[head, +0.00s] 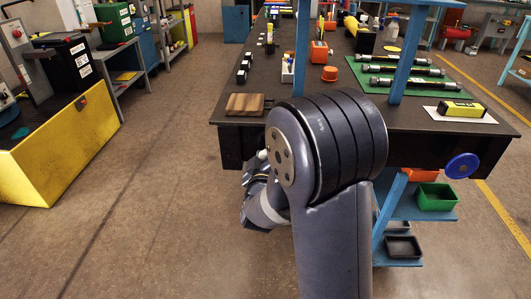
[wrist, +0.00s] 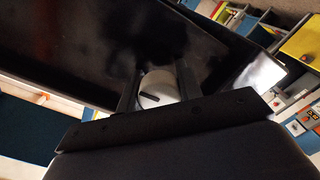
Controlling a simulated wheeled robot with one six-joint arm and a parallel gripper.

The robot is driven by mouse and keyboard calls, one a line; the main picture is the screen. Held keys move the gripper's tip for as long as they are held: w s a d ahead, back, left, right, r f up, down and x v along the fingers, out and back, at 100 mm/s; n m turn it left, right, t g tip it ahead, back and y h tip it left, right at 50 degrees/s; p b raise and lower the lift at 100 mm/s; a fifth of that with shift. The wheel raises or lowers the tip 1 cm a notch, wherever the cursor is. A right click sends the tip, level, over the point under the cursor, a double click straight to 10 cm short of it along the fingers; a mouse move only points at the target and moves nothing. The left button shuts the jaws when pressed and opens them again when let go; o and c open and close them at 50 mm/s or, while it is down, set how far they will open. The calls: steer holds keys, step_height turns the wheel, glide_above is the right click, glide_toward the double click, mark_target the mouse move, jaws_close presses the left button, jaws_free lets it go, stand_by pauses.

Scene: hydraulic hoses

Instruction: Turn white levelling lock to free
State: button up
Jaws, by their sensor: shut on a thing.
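The white levelling lock (wrist: 161,92) is a round white knob with a dark line across its face, in the middle of the wrist view. It sits against a dark, glossy surface. My gripper (wrist: 157,80) has one finger on each side of the knob and is shut on it. The line slants slightly in the picture; I see no markings to read its position by. In the head view my arm covers the knob and the gripper's fingers.
The dark workbench (head: 440,119) stands ahead, with a wooden block (head: 245,104) at its near left corner. A blue handwheel (head: 462,166) sits on its front right. A green bin (head: 436,197) is on the lower shelf.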

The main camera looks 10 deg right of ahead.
steer(key=o, duration=1)
steer(key=p+v, duration=0.1)
steer(key=v, duration=0.9)
steer(key=shift+s, duration=0.4)
steer(key=shift+w+a, duration=0.1)
steer(key=b+x, duration=0.1)
steer(key=x, duration=0.9)
steer(key=shift+w, duration=0.3)
